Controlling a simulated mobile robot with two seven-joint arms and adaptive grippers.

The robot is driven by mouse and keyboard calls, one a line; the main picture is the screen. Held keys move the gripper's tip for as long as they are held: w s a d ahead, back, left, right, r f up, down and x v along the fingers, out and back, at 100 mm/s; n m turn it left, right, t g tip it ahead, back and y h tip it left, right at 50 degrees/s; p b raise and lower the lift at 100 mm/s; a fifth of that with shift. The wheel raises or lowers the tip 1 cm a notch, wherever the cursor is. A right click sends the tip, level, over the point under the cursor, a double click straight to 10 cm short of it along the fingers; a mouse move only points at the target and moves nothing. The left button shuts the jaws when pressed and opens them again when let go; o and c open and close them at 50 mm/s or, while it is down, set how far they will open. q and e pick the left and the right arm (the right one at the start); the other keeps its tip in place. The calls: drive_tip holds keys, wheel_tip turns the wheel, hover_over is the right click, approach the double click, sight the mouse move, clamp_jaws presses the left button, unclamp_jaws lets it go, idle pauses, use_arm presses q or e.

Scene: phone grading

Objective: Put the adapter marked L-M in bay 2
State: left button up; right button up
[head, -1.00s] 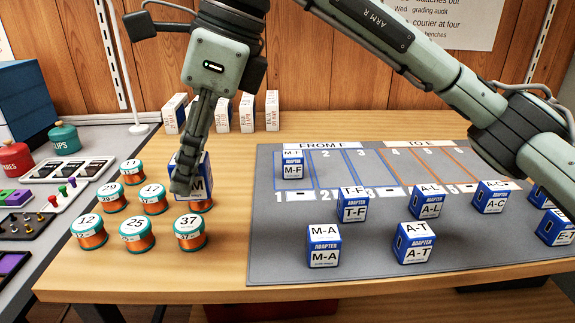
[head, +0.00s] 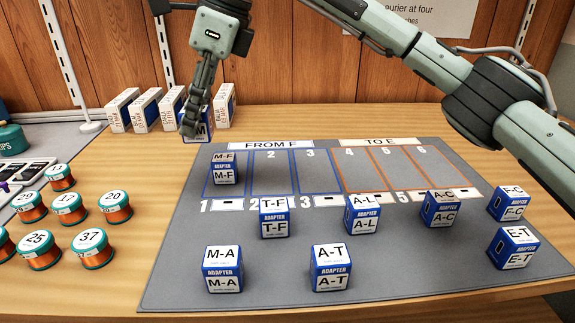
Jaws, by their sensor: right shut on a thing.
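My right gripper (head: 192,132) points down and is shut on a blue and white adapter box (head: 204,134). The fingers cover most of its label; only an M shows, so I cannot read the full marking. The box is beyond the back left corner of the grey mat (head: 170,275), in front of the white boxes. I cannot tell whether it touches the table. Bay 2 (head: 271,178), outlined in blue on the mat, is empty. The adapter M-F (head: 223,170) is in bay 1, left of bay 2. My left gripper is not in view.
Adapter T-F (head: 274,217) stands in front of bay 2. A-L (head: 362,214), A-C (head: 440,209), M-A (head: 222,270), A-T (head: 330,268) and others stand on the mat. Copper spools (head: 92,250) are at left. Bays 3 to 6 are empty.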

drive_tip(key=shift+w+d+f, duration=0.1)
drive_tip(key=shift+w+d, duration=0.1)
drive_tip(key=shift+w, duration=0.05)
drive_tip(key=w+d+f, duration=0.1)
drive_tip(key=d+f, duration=0.1)
drive_tip(key=d, duration=0.1)
drive_tip(key=w+d+f, duration=0.1)
drive_tip(key=d+f, duration=0.1)
drive_tip(key=d, duration=0.2)
drive_tip(key=w+d+f, duration=0.2)
drive_tip(key=d, duration=0.1)
drive_tip(key=shift+d+f, duration=0.45)
drive_tip(key=shift+f, duration=0.05)
wheel_tip(320, 180, down, 4)
drive_tip(key=shift+r, duration=0.1)
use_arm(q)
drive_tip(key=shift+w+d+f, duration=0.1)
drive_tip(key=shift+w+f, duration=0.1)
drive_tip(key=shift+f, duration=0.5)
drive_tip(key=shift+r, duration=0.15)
use_arm(e)
drive_tip(key=shift+f, duration=0.2)
drive_tip(key=o, duration=1)
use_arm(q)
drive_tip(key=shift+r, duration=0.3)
use_arm(e)
drive_tip(key=shift+o, duration=0.2)
